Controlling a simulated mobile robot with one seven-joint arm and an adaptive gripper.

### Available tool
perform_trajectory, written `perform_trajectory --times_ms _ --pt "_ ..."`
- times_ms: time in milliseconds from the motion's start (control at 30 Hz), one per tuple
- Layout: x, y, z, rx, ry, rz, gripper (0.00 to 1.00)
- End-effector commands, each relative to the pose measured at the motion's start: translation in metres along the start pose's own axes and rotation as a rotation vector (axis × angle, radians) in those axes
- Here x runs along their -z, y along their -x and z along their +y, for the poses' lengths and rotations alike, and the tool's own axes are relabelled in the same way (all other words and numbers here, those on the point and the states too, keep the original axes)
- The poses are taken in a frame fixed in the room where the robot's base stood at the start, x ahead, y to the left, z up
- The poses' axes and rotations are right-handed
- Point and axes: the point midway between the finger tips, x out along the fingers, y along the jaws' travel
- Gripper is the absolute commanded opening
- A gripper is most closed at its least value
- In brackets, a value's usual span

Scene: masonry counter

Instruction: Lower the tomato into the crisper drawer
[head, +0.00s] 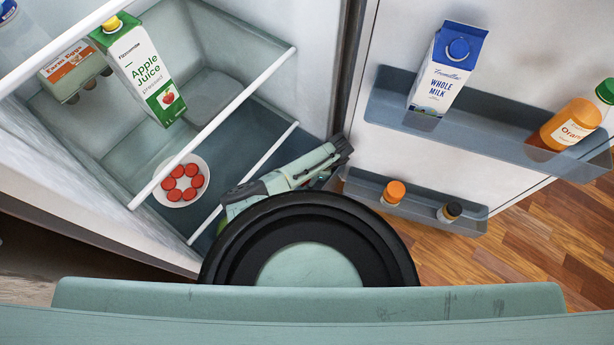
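I cannot make out a whole tomato in the head view. The crisper drawer is not clearly seen; a pale lower front edge (243,183) runs across the bottom of the fridge, and what lies below it is largely hidden by my arm. My pale green arm reaches in at the fridge's lower right, beside the door hinge side. I cannot make out my gripper's fingertips or whether they hold anything. A small bit of bright green shows beside my arm at the fridge bottom; I cannot tell what it is.
In the fridge are an apple juice carton (143,70), an egg carton (74,71) and a white bowl (158,186) of several red round pieces. The open door's bins hold a milk carton (441,78), an orange bottle (570,127) and two small capped bottles. Wooden floor (530,243) lies right.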

Motion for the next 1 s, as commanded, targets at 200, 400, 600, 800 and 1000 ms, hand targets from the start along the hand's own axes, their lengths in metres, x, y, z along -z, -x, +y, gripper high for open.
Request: perform_trajectory --times_ms 200,400,600,800,1000 --pt "0.0016 -0.0035 0.0001 0.0 0.0 0.0 0.22" --pt "0.0013 -0.0028 0.0001 0.0 0.0 0.0 0.22" --pt "0.0013 -0.0029 0.0002 0.0 0.0 0.0 0.65" --pt "0.0013 -0.0029 0.0003 0.0 0.0 0.0 0.75" --pt "0.0014 -0.0031 0.0004 -0.001 0.0 0.0 0.75"
